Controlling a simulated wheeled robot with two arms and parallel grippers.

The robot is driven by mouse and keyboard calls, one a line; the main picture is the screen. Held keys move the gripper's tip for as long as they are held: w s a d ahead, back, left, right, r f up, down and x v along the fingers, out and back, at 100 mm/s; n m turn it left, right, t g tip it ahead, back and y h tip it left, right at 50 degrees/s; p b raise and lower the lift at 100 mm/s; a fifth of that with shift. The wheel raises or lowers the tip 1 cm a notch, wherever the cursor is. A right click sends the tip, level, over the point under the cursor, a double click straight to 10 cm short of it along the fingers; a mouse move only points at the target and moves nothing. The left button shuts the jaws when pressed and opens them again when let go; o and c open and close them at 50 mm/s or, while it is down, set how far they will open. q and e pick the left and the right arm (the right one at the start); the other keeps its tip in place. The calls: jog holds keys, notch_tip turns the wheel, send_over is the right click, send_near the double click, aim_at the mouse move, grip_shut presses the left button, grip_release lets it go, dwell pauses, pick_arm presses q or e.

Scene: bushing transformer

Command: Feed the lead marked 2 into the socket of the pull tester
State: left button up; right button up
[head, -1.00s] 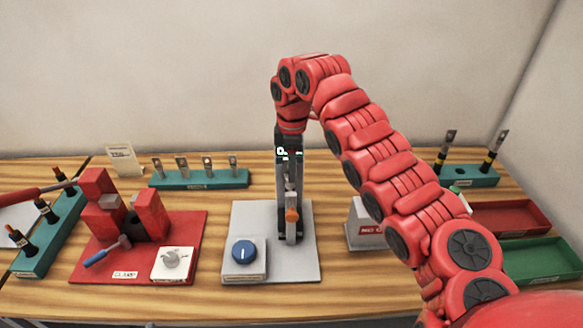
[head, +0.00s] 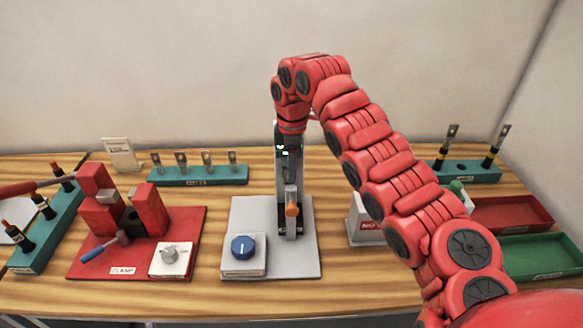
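The grey plate (head: 250,211) at the centre carries a blue knob (head: 243,247) and an upright metal post with an orange part (head: 291,209); it looks like the pull tester. My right arm arches in from the right, and its gripper (head: 287,172) points down over this post. Fingers and post overlap, so I cannot tell whether the fingers are open or what they hold. The socket is hidden. Two black-and-yellow leads with metal lugs (head: 447,145) stand in the teal rack (head: 470,177) at the back right, with an empty hole between them. No number 2 is readable. My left gripper is not in view.
A red clamp base (head: 85,265) with a white knob box stands left of the plate. Teal racks stand at the back (head: 198,179) and far left (head: 35,250). A grey labelled block (head: 360,226) and red (head: 510,214) and green (head: 545,254) trays are at the right.

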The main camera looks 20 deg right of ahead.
jog(key=shift+r, duration=0.1)
dwell(0.6)
jog(key=shift+r, duration=0.1)
jog(key=shift+w+d+r, duration=0.1)
jog(key=shift+r, duration=0.5)
notch_tip(320, 180, up, 4)
jog(key=shift+f+p, duration=0.25)
jog(key=shift+p, duration=0.4)
notch_tip(320, 180, up, 12)
jog(key=p, duration=1.2)
jog(key=shift+s+r+p, duration=0.15)
jog(key=shift+s+p, duration=0.05)
jog(key=shift+p, duration=0.2)
